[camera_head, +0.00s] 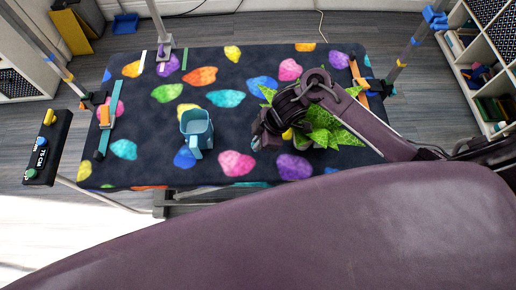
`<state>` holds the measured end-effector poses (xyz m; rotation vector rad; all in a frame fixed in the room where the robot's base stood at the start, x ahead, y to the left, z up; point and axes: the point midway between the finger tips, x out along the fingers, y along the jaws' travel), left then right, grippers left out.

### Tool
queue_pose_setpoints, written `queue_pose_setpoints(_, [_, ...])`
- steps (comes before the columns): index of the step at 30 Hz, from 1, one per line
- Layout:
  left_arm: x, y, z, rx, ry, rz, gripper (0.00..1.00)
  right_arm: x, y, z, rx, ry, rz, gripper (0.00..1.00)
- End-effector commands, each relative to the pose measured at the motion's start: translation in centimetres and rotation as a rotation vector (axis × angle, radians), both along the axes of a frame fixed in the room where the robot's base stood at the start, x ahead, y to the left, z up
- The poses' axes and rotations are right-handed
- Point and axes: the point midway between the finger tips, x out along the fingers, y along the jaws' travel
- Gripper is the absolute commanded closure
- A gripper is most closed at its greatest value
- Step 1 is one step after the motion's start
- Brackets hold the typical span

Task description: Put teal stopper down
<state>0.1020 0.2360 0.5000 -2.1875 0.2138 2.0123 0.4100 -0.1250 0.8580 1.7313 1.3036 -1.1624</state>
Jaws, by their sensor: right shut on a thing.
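My left gripper is not in view.
The table mat (215,60) has many coloured blotches. A green leafy thing (335,135) lies under my right arm. A teal strip (112,105) is at the left edge. The mat's upper middle is clear.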

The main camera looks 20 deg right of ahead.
Motion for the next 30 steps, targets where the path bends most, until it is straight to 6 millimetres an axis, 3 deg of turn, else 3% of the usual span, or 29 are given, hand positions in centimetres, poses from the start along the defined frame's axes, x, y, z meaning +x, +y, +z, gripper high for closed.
queue_pose_setpoints(12, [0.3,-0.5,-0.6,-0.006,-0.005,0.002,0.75,0.0,0.1,-4.9,0.003,0.002,-0.001,1.00])
queue_pose_setpoints(25, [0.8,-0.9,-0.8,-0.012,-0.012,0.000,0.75,0.0,0.0,-5.6,0.002,-0.001,0.001,1.00])
queue_pose_setpoints(26, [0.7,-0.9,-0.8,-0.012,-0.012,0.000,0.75,0.0,0.1,-5.6,0.002,-0.002,0.001,0.89])
queue_pose_setpoints(30, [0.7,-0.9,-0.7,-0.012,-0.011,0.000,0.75,0.0,0.1,-5.5,0.002,-0.002,0.001,0.71])
